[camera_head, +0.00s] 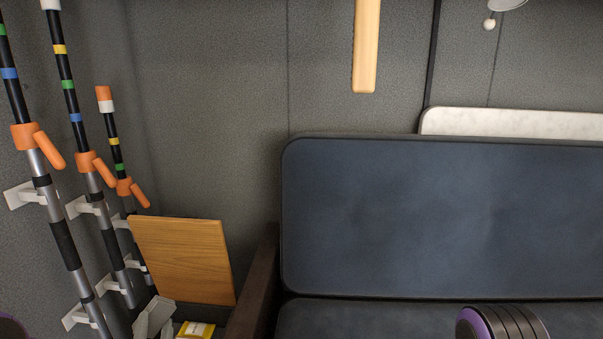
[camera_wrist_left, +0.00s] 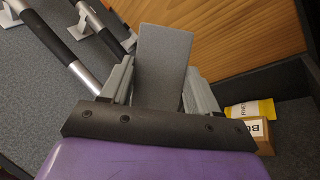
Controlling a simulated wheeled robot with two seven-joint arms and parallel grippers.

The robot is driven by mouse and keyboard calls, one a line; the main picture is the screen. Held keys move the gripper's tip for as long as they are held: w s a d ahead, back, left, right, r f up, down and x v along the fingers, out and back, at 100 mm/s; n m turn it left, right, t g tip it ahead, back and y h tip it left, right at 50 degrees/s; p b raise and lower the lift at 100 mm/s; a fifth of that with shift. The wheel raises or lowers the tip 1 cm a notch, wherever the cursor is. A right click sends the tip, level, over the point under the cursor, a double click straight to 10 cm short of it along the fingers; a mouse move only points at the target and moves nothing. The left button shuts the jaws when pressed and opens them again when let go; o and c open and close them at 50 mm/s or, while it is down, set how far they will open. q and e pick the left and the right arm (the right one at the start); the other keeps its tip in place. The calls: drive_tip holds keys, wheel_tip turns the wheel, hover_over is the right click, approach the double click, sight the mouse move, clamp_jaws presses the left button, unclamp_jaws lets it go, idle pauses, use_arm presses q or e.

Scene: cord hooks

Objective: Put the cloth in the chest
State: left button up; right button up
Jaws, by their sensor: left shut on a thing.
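My left gripper (camera_wrist_left: 158,85) is shut on a flat grey piece, likely the folded cloth (camera_wrist_left: 163,62), which stands up between the two fingers. In the head view the grey piece, likely the cloth (camera_head: 153,315), shows at the bottom edge, in front of a wooden panel (camera_head: 185,260). The panel stands tilted and looks like the raised lid of the chest; it also fills the top right of the left wrist view (camera_wrist_left: 235,35). The chest's body is mostly out of frame. My right gripper is out of view.
A yellow packet (camera_head: 197,330) lies below the panel; in the wrist view it lies by a small cardboard box (camera_wrist_left: 260,132). Several banded poles (camera_head: 68,260) hang on wall brackets at left. A dark blue sofa (camera_head: 430,220) with a brown armrest (camera_head: 258,285) stands at right.

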use_arm(q)
wheel_tip(320, 180, down, 5)
drive_tip(key=b, duration=0.3)
drive_tip(key=shift+r, duration=0.2)
drive_tip(key=o, duration=1.1)
drive_tip(key=v, duration=0.4)
drive_tip(key=r+b+v, duration=0.1)
drive_tip(key=v, duration=0.4)
drive_tip(key=r+v, duration=0.1)
drive_tip(key=v, duration=0.3)
drive_tip(key=shift+s+d+b, duration=0.15)
drive_tip(key=shift+s+b, duration=0.2)
drive_tip(key=shift+s, duration=0.2)
drive_tip(key=shift+s+d+r, duration=0.25)
drive_tip(key=shift+s+r, duration=0.1)
drive_tip(key=shift+s, duration=0.25)
